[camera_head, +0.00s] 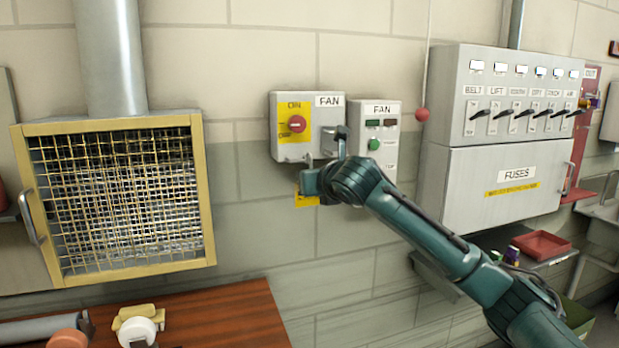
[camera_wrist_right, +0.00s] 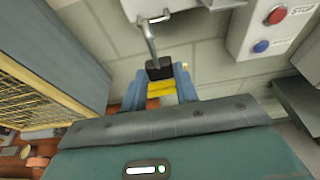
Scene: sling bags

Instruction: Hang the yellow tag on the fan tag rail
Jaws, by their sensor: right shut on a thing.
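My right gripper (camera_head: 312,185) is raised to the wall just under the left grey FAN box (camera_head: 283,147), which has a red knob on a yellow plate. It is shut on the yellow tag (camera_head: 305,201), whose lower part shows below the fingers. In the right wrist view, the yellow tag (camera_wrist_right: 160,88) lies between the fingertips. A grey rod with a dark block (camera_wrist_right: 158,68) on its end comes down from the box right at the fingers; contact with the tag cannot be told. The tag rail cannot be made out clearly. My left gripper is out of view.
A second FAN box (camera_head: 374,150) with buttons stands close on the right. A red ball (camera_head: 422,114) hangs on a cord. The large FUSES cabinet (camera_head: 500,190) is further right. A yellow-framed mesh guard (camera_head: 120,200) is left, above a wooden table (camera_head: 220,315).

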